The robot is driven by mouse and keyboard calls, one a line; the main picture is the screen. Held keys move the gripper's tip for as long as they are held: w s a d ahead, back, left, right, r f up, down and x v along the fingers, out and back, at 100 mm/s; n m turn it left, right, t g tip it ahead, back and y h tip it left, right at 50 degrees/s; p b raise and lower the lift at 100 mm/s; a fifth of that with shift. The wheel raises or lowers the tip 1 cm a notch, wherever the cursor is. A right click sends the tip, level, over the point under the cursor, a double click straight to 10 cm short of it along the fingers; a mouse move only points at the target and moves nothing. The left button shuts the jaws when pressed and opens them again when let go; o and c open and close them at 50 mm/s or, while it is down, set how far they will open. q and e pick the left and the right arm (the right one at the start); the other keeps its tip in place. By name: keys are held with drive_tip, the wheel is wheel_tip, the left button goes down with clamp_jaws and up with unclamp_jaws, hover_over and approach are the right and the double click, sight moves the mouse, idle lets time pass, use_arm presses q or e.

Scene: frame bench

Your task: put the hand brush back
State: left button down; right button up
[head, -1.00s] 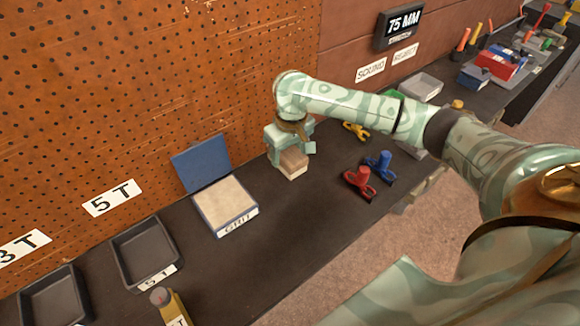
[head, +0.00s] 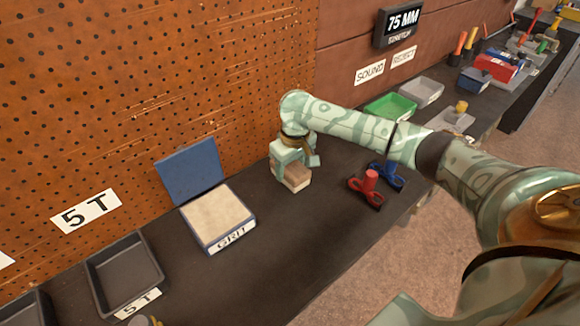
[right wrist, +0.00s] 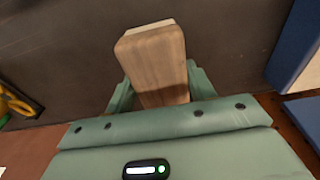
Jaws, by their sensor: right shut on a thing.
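The hand brush (head: 296,178) is a small wooden block with a paler edge. It is in my right gripper (head: 292,167), low over the dark bench or touching it; I cannot tell which. In the right wrist view the brush (right wrist: 155,62) sticks out from between the fingers, its pale strip at the far end. The right gripper is shut on it, and the fingers are partly hidden. My left gripper is not in view.
A blue-lidded GRIT box (head: 220,212) stands open, left of the brush. Red (head: 367,187) and blue (head: 388,174) clamps lie to its right. A green tray (head: 390,105) and a grey tray (head: 421,90) are farther back. Bare bench lies in front of the brush.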

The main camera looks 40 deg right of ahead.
sight(294, 168)
drive_tip(key=o, duration=1)
drive_tip(key=shift+f, duration=0.15)
drive_tip(key=shift+r, duration=0.35)
use_arm(q)
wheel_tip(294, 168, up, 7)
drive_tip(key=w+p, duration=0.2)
drive_tip(key=p, duration=0.5)
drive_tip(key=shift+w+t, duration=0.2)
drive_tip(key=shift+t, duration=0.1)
use_arm(e)
drive_tip(key=r, duration=0.4)
drive_tip(key=s+r, duration=0.1)
drive_tip(key=r, duration=0.6)
drive_tip(key=shift+s+r, duration=0.2)
drive_tip(key=shift+r, duration=0.1)
